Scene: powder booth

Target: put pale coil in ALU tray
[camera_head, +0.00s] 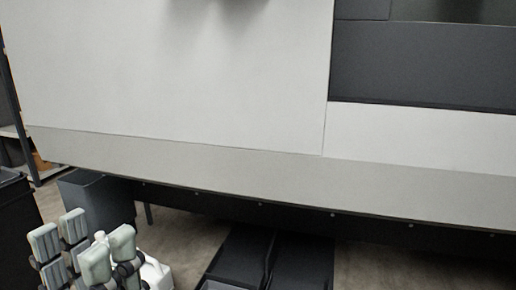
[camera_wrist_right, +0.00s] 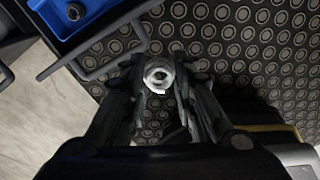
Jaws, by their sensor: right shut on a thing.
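In the right wrist view, a pale, clear-whitish ring, the pale coil (camera_wrist_right: 158,73), sits between the fingertips of my right gripper (camera_wrist_right: 159,84). That gripper is shut on it, above a dark surface with a ring pattern. In the head view, my left gripper (camera_head: 84,248) is at the lower left, its pale-padded fingers spread apart with nothing seen between them. I cannot make out the ALU tray in either view. The right gripper does not show in the head view.
A blue bin (camera_wrist_right: 68,22) holding a dark round part is at the upper left of the right wrist view. In the head view, a large white-grey machine (camera_head: 180,80) fills the middle, a white container (camera_head: 157,272) stands behind my left gripper, and dark bins (camera_head: 243,258) sit low.

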